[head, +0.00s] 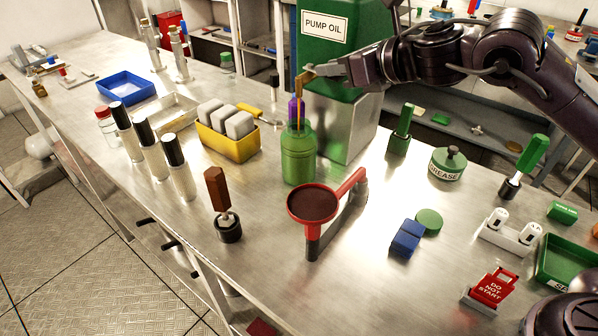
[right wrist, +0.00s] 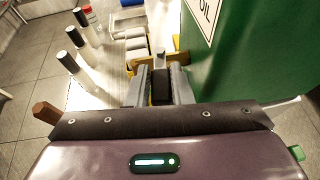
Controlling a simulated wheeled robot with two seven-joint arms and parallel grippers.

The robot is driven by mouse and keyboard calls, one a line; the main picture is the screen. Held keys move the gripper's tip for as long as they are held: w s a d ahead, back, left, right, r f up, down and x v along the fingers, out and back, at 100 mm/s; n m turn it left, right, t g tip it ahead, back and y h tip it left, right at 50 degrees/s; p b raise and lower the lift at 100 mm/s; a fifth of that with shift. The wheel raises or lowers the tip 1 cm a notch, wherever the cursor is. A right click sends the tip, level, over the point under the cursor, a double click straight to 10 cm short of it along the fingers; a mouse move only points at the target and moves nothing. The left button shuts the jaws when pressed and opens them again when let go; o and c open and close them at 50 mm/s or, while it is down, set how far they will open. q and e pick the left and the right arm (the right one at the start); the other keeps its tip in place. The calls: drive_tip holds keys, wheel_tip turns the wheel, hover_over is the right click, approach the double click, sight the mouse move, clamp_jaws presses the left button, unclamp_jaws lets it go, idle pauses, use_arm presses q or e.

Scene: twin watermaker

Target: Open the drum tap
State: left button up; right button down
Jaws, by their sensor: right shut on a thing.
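The green drum (head: 345,40) labelled PUMP OIL stands on a grey stand at the back of the bench. It also shows in the right wrist view (right wrist: 255,60). A brass-coloured tap (head: 299,88) sits at the drum's left side, above a purple piece (head: 296,112) in the mouth of a green can (head: 298,155). My right gripper (head: 311,73) reaches in from the right and is shut at the tap. In the right wrist view its fingers (right wrist: 160,78) close on a dark tap handle, with yellow parts beyond. The fingers partly hide the handle. My left gripper is not in view.
A yellow bin (head: 228,143) with white blocks and several black-capped white bottles (head: 150,150) stand to the left. A GREASE tin (head: 449,163) and green-handled tools are to the right.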

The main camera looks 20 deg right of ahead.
drive_tip(key=shift+w+d+n+g+y, duration=0.2)
drive_tip(key=shift+d+n+g+y, duration=0.25)
drive_tip(key=shift+n+y, duration=0.35)
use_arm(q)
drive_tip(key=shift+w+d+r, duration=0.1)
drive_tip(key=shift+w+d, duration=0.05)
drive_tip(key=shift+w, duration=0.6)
use_arm(e)
drive_tip(key=c, duration=1.2)
unclamp_jaws()
drive_tip(key=shift+w+a, duration=0.1)
